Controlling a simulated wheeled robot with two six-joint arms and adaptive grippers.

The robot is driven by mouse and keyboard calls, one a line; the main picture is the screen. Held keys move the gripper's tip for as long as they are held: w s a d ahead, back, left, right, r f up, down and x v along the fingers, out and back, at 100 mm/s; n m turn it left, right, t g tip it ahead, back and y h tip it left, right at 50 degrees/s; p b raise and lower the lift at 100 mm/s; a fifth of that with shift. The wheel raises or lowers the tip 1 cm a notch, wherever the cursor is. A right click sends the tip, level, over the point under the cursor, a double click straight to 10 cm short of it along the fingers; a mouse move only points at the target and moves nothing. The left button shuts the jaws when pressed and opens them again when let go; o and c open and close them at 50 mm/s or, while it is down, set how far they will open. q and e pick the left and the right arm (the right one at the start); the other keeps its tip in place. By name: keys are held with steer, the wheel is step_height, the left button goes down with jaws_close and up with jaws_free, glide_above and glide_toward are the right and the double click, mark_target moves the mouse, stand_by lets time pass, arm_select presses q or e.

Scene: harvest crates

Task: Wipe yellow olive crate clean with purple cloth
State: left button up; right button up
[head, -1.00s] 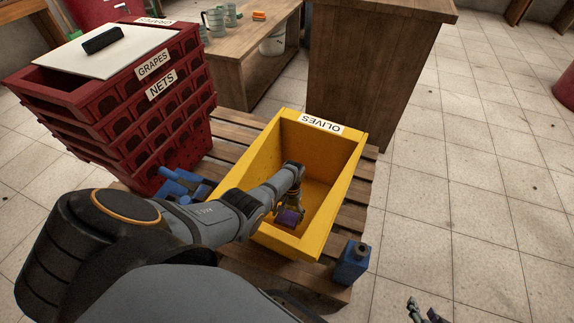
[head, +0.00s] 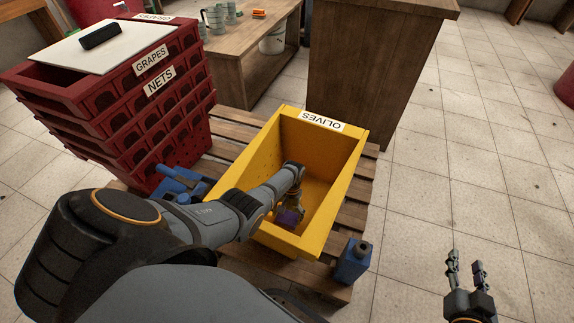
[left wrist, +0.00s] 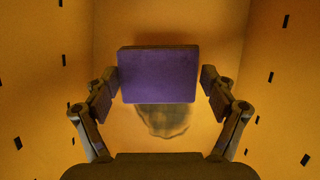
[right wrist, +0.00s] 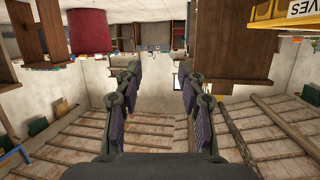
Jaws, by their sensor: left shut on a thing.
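The yellow olive crate (head: 345,180), labelled OLIVES, stands on a wooden pallet. My left gripper (head: 290,210) reaches down inside it, near its front end. It is shut on the purple cloth (head: 288,217), a block-like pad that shows between the fingers in the left wrist view (left wrist: 158,75). A greyish dirty smudge (left wrist: 163,121) shows on the crate surface just below the cloth in that view, partly hidden by it. I cannot tell whether the cloth touches the surface. My right gripper (head: 466,264) is open and empty over the tiled floor, right of the crate.
Stacked dark red crates (head: 130,110) stand left, topped by a white board (head: 105,50) and a black block (head: 100,37). A blue bottle (head: 353,262) stands at the crate's front right corner; blue items (head: 180,185) lie left. A wooden cabinet (head: 370,80) stands behind. Floor to the right is clear.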

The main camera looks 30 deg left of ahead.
arm_select(q)
steer(key=shift+f+b, duration=0.5)
steer(key=shift+f, duration=0.1)
arm_select(e)
step_height(320, 180, up, 11)
steer(key=w+t, duration=0.2)
steer(key=t, duration=0.3)
steer(key=shift+w+d+r, duration=0.15)
steer(key=shift+r, duration=0.05)
arm_select(q)
steer(key=shift+f+b, duration=1)
steer(key=shift+f, duration=0.05)
arm_select(e)
steer(key=shift+f, duration=1.05)
